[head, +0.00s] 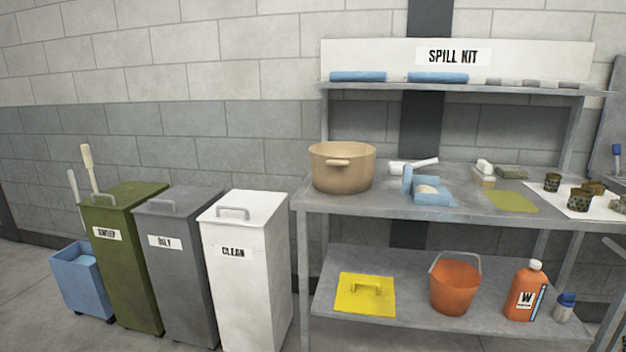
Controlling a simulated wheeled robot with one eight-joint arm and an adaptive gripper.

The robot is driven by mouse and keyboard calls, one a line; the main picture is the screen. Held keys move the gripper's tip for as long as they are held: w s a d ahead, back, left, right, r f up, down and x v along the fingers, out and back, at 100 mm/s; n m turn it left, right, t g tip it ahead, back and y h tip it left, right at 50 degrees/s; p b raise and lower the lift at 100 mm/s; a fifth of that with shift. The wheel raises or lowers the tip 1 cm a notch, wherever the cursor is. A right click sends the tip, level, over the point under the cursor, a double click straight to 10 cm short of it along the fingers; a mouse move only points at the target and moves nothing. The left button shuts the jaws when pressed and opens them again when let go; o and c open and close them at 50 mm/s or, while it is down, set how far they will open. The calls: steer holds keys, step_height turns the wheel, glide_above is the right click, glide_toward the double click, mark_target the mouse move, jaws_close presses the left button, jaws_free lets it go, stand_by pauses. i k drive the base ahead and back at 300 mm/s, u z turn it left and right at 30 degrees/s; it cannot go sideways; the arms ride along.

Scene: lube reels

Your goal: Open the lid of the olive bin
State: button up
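The olive bin (132,276) stands on the floor at the left, the leftmost of a row of tall lidded bins. Its label looks like "SWEEP", though it is hard to read. Its lid (143,194) is shut and has a raised handle (104,200) near its front edge. My gripper is not in view, and nothing touches the lid.
A grey bin (181,281) labelled "OILY" and a white bin (249,290) labelled "CLEAN" stand close on its right. A blue tub (82,285) with long-handled tools is on its left. A metal bench (400,207) fills the right. Floor shows at lower left.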

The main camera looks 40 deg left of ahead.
mark_target(120, 198)
steer(key=u, duration=3.35)
steer(key=i, duration=2.65)
steer(key=z, duration=0.5)
